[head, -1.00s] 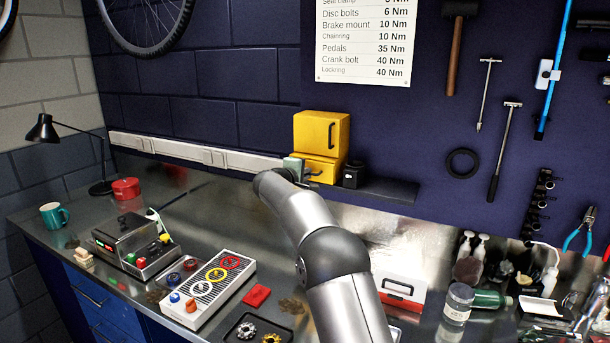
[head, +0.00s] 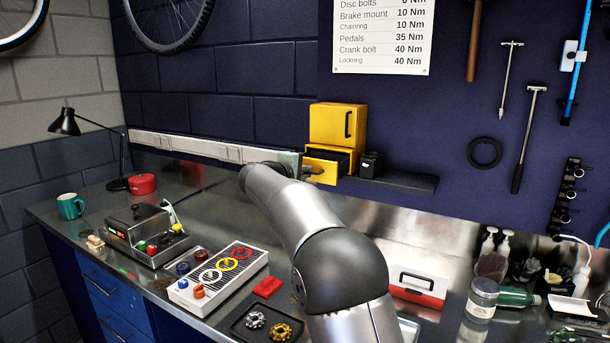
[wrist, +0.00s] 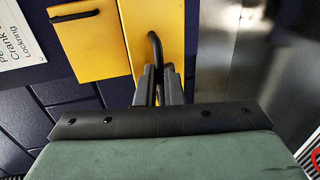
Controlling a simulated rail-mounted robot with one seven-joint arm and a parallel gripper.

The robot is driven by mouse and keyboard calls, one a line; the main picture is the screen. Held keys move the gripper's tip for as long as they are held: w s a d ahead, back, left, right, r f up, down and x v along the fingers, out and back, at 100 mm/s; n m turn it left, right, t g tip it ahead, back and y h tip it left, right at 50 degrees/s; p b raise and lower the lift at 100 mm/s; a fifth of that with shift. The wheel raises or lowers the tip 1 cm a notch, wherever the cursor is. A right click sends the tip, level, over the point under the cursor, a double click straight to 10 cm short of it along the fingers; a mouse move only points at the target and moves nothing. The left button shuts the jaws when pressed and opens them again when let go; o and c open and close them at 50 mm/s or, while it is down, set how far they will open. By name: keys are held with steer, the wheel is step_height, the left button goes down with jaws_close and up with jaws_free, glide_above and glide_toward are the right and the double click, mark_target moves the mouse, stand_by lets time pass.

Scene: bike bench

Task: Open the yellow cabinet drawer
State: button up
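The yellow cabinet (head: 336,122) stands against the wall on a dark shelf, with a door above and a drawer (head: 322,170) below. The drawer stands partly out, and its dark inside shows behind the yellow front. In the wrist view, the drawer's black handle (wrist: 154,44) runs down between the two dark fingers of my gripper (wrist: 159,72), which look closed on it. In the head view my arm and the gripper's greenish body hide most of the fingers. The upper door (wrist: 97,38) is shut, with its own black handle.
A small black box (head: 370,164) stands on the shelf just right of the cabinet. The bench in front of the drawer is mostly clear.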

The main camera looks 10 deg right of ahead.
steer(key=o, duration=0.4)
steer(key=shift+s+a, duration=0.1)
steer(key=shift+a, duration=0.05)
steer(key=b+v, duration=0.3)
steer(key=v, duration=1.4)
steer(key=shift+r+b, duration=0.1)
steer(key=shift+b, duration=0.3)
